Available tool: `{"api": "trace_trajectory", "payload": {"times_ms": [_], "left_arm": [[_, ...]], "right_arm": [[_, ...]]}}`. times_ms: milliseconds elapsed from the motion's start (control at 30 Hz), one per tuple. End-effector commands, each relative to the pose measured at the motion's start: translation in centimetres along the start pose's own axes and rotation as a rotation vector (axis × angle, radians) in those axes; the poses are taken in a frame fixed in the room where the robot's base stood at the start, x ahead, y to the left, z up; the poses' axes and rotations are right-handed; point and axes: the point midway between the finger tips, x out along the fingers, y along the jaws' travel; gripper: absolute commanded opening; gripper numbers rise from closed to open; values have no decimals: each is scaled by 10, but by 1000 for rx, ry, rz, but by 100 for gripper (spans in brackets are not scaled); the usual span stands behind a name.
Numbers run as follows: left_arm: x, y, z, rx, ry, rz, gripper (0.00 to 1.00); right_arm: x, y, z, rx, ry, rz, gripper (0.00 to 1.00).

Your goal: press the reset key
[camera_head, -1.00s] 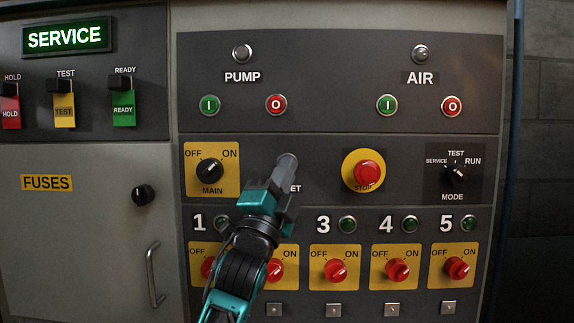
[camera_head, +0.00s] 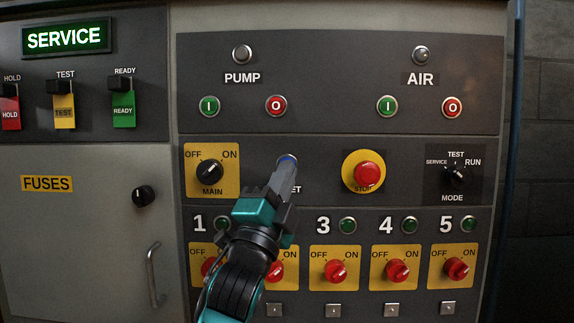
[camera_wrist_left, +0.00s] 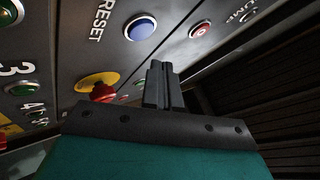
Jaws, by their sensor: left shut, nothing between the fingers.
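The reset key is a round blue button with a pale metal rim (camera_wrist_left: 140,28), beside the RESET lettering in the left wrist view. In the head view only its top edge (camera_head: 288,156) shows above my fingertips, and the label is partly hidden, with "ET" showing. My left gripper (camera_head: 284,168) is shut and empty, its fingers pointing up at the panel just below the key. In the left wrist view the closed fingers (camera_wrist_left: 158,70) end short of the key in the picture, with panel showing between. My right gripper is not in view.
The yellow-backed red stop button (camera_head: 367,173) is to the right of the key, and the black main switch (camera_head: 210,171) to the left. The pump's red O button (camera_head: 276,105) is above. Red rotary switches (camera_head: 335,271) line the panel below.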

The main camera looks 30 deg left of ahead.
Motion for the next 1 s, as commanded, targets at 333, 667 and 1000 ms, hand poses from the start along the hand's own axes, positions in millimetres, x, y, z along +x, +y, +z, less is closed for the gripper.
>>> {"api": "trace_trajectory", "payload": {"times_ms": [333, 667, 1000], "left_arm": [[-20, -14, -14, -1, -1, 1, 0], [-20, -15, -15, 0, -1, 1, 0], [-20, -15, -15, 0, -1, 0, 0]], "right_arm": [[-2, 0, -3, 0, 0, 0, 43], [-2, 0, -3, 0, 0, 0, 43], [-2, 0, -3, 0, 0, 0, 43]]}}
